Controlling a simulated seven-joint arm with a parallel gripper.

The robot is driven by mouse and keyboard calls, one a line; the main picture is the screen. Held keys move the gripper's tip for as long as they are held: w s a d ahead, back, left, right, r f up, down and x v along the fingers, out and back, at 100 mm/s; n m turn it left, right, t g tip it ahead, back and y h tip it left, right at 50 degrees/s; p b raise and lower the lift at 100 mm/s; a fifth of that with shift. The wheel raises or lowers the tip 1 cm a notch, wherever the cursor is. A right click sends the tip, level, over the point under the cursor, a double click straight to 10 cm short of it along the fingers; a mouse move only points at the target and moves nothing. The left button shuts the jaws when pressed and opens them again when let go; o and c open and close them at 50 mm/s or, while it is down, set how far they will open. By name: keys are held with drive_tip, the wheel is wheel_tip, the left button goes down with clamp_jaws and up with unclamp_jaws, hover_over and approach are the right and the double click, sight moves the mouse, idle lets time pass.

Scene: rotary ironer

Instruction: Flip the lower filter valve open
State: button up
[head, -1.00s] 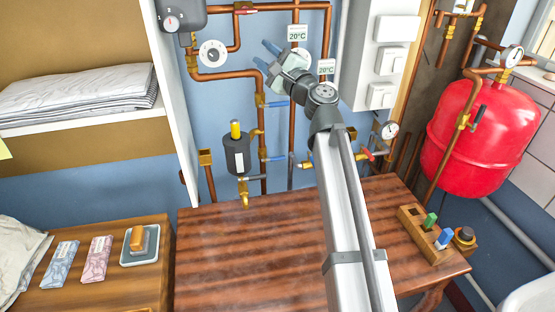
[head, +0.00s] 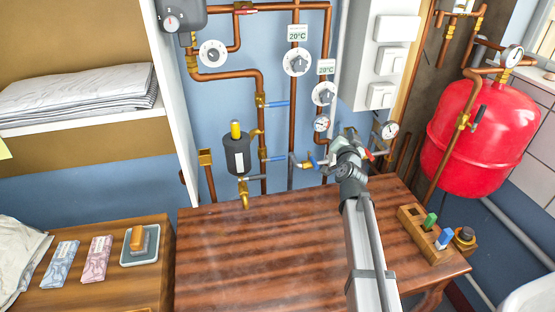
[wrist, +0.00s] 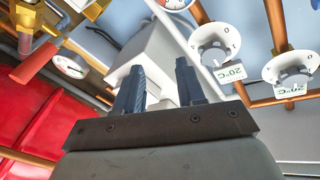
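The filter (head: 237,156) is a dark grey cylinder with a yellow top, on the copper pipework against the blue wall. Right of it, the lower filter valve (head: 272,158) is on a vertical copper pipe. Its blue handle points sideways to the right, across the pipe. An upper valve (head: 278,104) with a similar blue handle is above it. My gripper (head: 322,160) is to the right of the lower valve, at about its height in the picture and apart from it. In the wrist view my two fingers (wrist: 158,80) stand apart with nothing between them. The filter valves do not show there.
Two dials (head: 297,62) and small gauges are on the pipes above my gripper. A red-handled valve (head: 368,155) is close to its right. A red tank (head: 480,135) stands farther right. The wooden table (head: 250,260) below is mostly clear.

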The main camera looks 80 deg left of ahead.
drive_tip(key=w+d+f+n+t, duration=0.1)
drive_tip(key=w+d+f+n, duration=0.1)
drive_tip(key=w+d+f+n+t, duration=0.1)
drive_tip(key=w+f+n, duration=0.1)
drive_tip(key=w, duration=0.1)
drive_tip(key=w+d+f+n+t, duration=0.1)
drive_tip(key=w+d+f+n, duration=0.1)
drive_tip(key=n, duration=0.1)
drive_tip(key=shift+w+d+y, duration=0.15)
drive_tip(key=shift+d+y, duration=0.15)
drive_tip(key=shift+d, duration=0.05)
drive_tip(key=n+g+y, duration=0.2)
drive_tip(key=n+g, duration=0.7)
drive_tip(key=n, duration=1.2)
approach(278, 159)
drive_tip(key=d, duration=0.1)
drive_tip(key=d+f, duration=0.1)
drive_tip(key=w+d, duration=0.1)
drive_tip(key=shift+d+f, duration=0.1)
drive_tip(key=shift+f, duration=0.05)
drive_tip(key=shift+s+a, duration=0.25)
drive_tip(key=shift+s, duration=0.3)
drive_tip(key=a+r, duration=0.1)
drive_tip(key=a, duration=0.3)
drive_tip(key=a+r, duration=0.1)
drive_tip(key=a, duration=0.8)
drive_tip(key=shift+a+r, duration=0.15)
drive_tip(key=shift+r, duration=0.25)
clamp_jaws()
